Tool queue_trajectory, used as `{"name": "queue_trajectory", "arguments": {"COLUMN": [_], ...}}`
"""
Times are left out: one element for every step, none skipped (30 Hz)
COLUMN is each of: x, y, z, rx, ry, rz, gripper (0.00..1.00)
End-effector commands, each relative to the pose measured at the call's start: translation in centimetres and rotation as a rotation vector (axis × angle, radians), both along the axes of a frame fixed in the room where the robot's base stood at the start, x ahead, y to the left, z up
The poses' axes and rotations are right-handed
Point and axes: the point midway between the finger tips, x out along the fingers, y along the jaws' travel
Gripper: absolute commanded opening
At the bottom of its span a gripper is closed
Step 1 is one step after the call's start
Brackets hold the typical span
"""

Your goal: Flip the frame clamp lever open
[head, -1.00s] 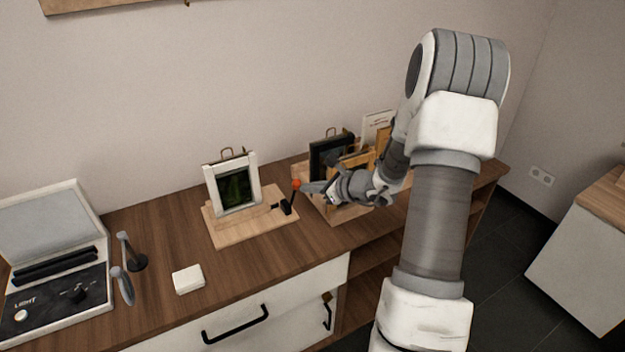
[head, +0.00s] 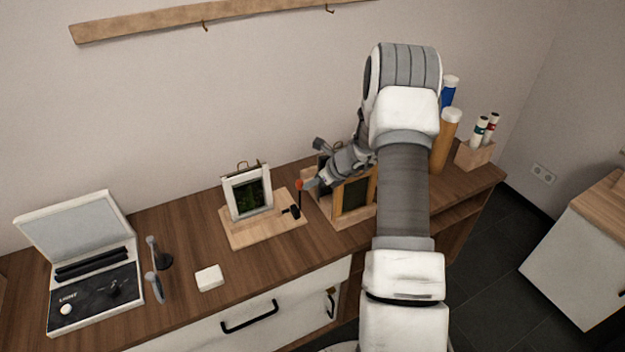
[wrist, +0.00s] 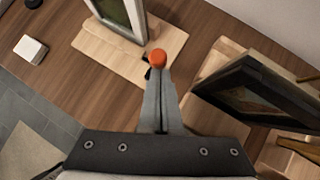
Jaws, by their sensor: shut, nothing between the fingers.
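The frame clamp lever is an upright black rod with a red-orange knob (head: 299,184), which also shows in the wrist view (wrist: 157,57). It rises from a black clamp (head: 291,211) on the right of a light wooden base (head: 262,233). A white picture frame (head: 247,192) stands upright on this base. My gripper (head: 309,186) is shut and empty, its tips at the right side of the knob. In the wrist view my fingers (wrist: 160,88) lie together just below the knob and overlap the lever. I cannot tell whether they touch it.
A wooden rack with dark and wooden frames (head: 354,195) stands close to the right, partly behind my arm. A dark frame (wrist: 262,92) is near my fingers in the wrist view. A white block (head: 209,278) and an open light box (head: 92,275) are left.

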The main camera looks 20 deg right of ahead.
Motion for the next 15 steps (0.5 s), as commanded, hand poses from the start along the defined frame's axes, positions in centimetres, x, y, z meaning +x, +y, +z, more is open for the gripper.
{"name": "queue_trajectory", "arguments": {"x": [0.2,0.4,0.6,0.7,0.8,1.0,1.1,1.2,1.4,1.5,1.6,1.7,1.8,1.9,2.0], "y": [0.1,0.1,0.1,0.1,0.1,0.2,0.1,0.1,0.1,0.1,0.2,0.2,0.2,0.2,0.2], "z": [0.4,0.4,0.4,0.4,0.4,0.4,0.4,0.4,0.5,0.4,0.4,0.4,0.4,0.4,0.4], "rx": [0.001,0.002,0.002,0.002,0.002,0.002,0.002,0.002,0.002,0.002,0.001,0.002,0.001,0.001,0.0], "ry": [0.001,0.0,0.0,0.0,0.0,0.0,-0.001,-0.001,-0.001,-0.001,-0.001,0.0,-0.001,-0.001,-0.001], "rz": [0.001,0.001,0.001,0.001,0.001,0.001,0.001,0.001,0.001,0.001,0.001,0.001,0.002,0.001,0.002], "gripper": [0.0,0.0,0.0,0.0,0.0,0.0,0.0,0.0,0.0,0.0,0.0,0.0,0.0,0.0,0.0]}}
